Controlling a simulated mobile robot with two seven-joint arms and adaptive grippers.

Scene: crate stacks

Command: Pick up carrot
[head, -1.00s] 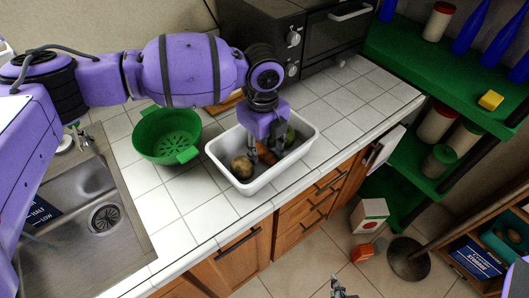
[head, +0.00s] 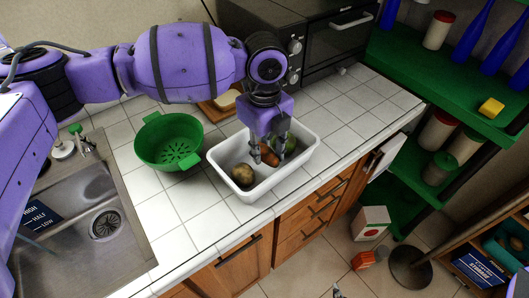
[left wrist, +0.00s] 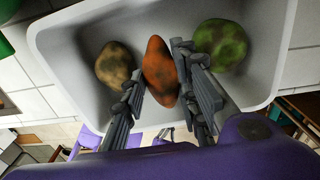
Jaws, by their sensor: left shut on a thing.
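The orange carrot (head: 268,154) is in a white tub (head: 254,194) on the tiled counter. My left gripper (head: 268,160) reaches down into the tub, shut on the carrot. In the left wrist view the carrot (left wrist: 158,72) lies between the two dark fingers (left wrist: 160,98). A brown potato-like item (head: 242,175) lies to its left and a green, mottled round item (left wrist: 220,45) to its right. I cannot tell whether the carrot touches the tub floor. Only a small tip of what looks like my right gripper (head: 338,292) shows at the bottom edge of the head view.
A green colander (head: 168,142) stands left of the tub, and a sink (head: 75,235) lies further left. A dark oven (head: 325,45) and a board with a pale item (head: 226,100) are behind. Green shelves (head: 440,90) stand at right. The counter right of the tub is clear.

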